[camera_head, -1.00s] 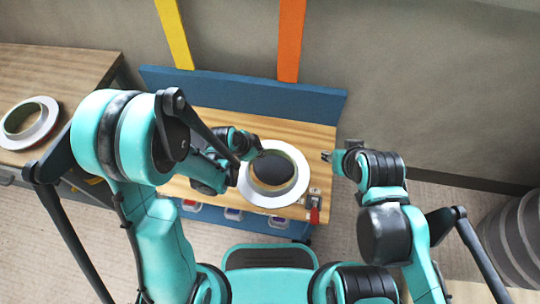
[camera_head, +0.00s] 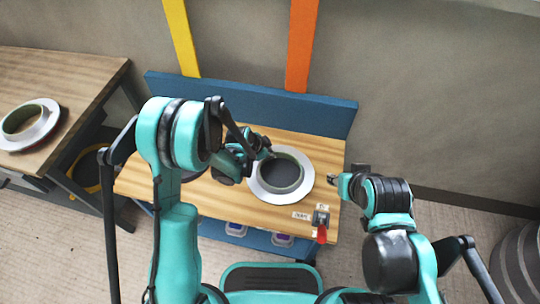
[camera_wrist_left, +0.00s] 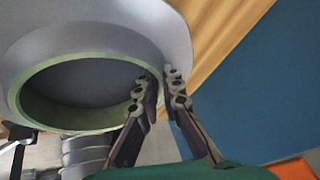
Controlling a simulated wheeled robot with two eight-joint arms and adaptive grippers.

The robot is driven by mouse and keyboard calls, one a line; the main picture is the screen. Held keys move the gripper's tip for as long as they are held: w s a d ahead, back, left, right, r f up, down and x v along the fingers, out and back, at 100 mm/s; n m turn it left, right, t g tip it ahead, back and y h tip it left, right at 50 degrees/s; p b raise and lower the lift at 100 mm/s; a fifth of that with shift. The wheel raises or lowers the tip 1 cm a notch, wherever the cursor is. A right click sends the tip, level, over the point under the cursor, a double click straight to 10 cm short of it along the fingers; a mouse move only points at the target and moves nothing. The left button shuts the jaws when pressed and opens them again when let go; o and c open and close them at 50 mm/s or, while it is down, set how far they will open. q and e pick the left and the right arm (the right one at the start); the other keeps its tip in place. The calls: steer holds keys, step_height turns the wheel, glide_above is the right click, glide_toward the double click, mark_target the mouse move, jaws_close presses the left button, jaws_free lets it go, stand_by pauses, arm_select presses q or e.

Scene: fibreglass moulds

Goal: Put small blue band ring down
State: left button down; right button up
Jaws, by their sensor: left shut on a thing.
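The ring (camera_head: 256,190), a pale grey flange with a grey-green collar, is over the middle right of the wooden bench top (camera_head: 215,207). No blue band is visible on it. My left gripper (camera_head: 272,155) is at the collar's far left edge. In the left wrist view, its two fingers (camera_wrist_left: 160,80) are shut across the collar wall (camera_wrist_left: 75,120), one inside and one outside. The ring looks level; I cannot tell whether it touches the bench. My right gripper (camera_head: 332,179) is right of the ring, apart from it; its finger gap is too small to read.
A similar ring (camera_head: 35,133) with a reddish underside lies on the left table (camera_head: 70,70). A red-handled clamp (camera_head: 321,224) sits at the bench's front right corner. A blue panel (camera_head: 250,103) stands along the back. Bench left of the ring is partly hidden by my arm.

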arm_select(q)
steer(key=shift+s+r, duration=0.1)
steer(key=c, duration=1.7)
jaws_free()
steer(key=s+a+r+n+t+y+p, duration=0.1)
steer(key=s+a+r+n+p, duration=0.3)
steer(key=r, duration=0.7)
steer(key=s+a+r+n+y+p, duration=0.1)
steer(key=s+a+r+n, duration=0.1)
steer(key=s+a+r, duration=0.7)
steer(key=s+a+r+n+t+y, duration=0.1)
steer(key=s+a+r+n+y, duration=0.1)
steer(key=s+r+n, duration=0.5)
steer(key=shift+s+a+r+n+t, duration=0.35)
steer(key=shift+s+a, duration=0.3)
steer(key=shift+s, duration=0.55)
